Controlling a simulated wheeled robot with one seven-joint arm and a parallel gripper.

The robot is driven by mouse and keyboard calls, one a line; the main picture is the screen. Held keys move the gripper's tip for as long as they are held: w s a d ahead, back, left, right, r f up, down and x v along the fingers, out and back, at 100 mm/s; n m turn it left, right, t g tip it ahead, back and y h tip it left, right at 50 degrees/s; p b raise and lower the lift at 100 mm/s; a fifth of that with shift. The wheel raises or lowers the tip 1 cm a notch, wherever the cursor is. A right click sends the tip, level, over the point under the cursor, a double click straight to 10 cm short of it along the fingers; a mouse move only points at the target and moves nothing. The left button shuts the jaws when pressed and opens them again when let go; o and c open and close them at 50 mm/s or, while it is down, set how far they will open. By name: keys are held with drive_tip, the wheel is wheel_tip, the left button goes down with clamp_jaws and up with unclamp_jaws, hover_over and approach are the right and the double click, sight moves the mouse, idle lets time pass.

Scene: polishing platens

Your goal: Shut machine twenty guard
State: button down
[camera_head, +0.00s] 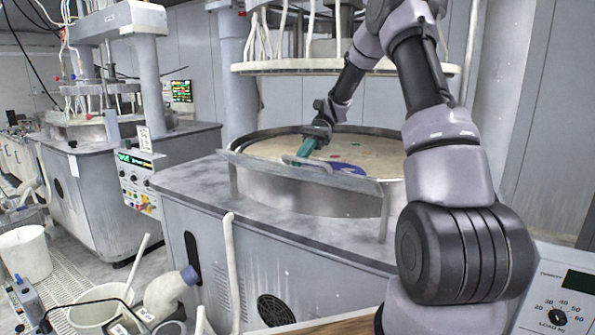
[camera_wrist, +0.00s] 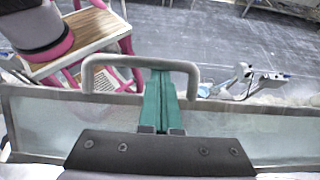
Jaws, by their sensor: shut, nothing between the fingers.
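The guard (camera_head: 345,180) is a pale, see-through panel with a metal frame. It sits tilted at the front of the round platen basin (camera_head: 285,203) of the nearest machine. In the wrist view the guard (camera_wrist: 245,132) spans the full width, with a grey loop handle (camera_wrist: 105,62) along its far edge. My gripper (camera_head: 301,155) is over the basin, at the inner side of the guard. Its green fingers (camera_wrist: 162,78) are shut together and empty. They overlap the handle in the wrist view; I cannot tell whether they touch it. No machine number is readable.
A round upper plate (camera_head: 345,68) hangs above the basin. A control panel (camera_head: 560,300) stands at bottom right. Buckets (camera_head: 100,305) and hoses crowd the floor at left. A second machine (camera_head: 95,180) stands behind. The wrist view shows a pink-legged stool (camera_wrist: 85,40).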

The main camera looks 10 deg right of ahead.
drive_tip(key=w+d+r+y, duration=0.1)
drive_tip(key=w+d, duration=0.1)
drive_tip(key=w+d+r+g+y, duration=0.1)
drive_tip(key=d+r, duration=0.1)
drive_tip(key=shift+w+g, duration=0.3)
drive_tip(key=shift+w, duration=0.1)
drive_tip(key=shift+w+d+r+g, duration=0.15)
drive_tip(key=shift+w+d+g, duration=0.05)
drive_tip(key=shift+w+g, duration=0.1)
idle(0.9)
